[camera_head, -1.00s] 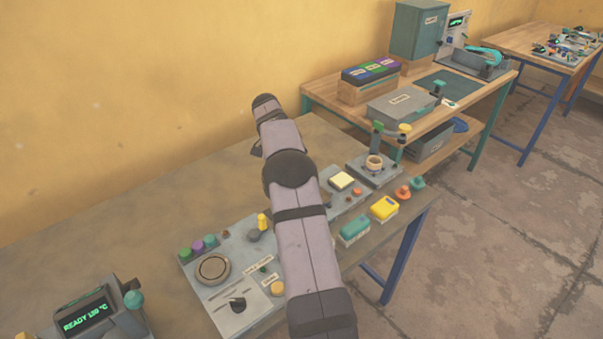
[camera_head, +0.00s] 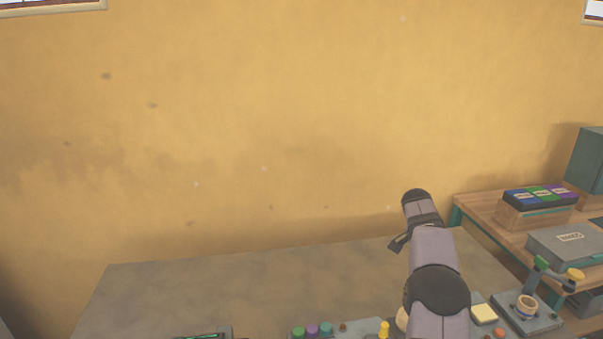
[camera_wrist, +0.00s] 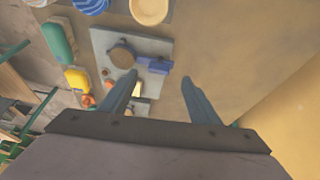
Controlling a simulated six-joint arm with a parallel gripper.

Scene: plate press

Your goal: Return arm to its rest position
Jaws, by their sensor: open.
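My arm (camera_head: 433,255) rises from the bottom edge of the head view, right of centre, and reaches over the bench. In the wrist view my gripper (camera_wrist: 160,84) is open, with its two fingers spread apart and nothing between them. It is in the air, with a grey panel (camera_wrist: 150,43) beyond and left of the fingers. A round brown part (camera_wrist: 122,55) and a blue block (camera_wrist: 153,65) show on that panel. In the head view I cannot make out the fingers.
A grey bench (camera_head: 180,295) runs along the yellow wall (camera_head: 250,120); its left and back areas are clear. Coloured knobs and a cream pad (camera_head: 484,314) line its front. At right, a wooden table holds a tray of coloured packs (camera_head: 541,197) and a grey box (camera_head: 568,247).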

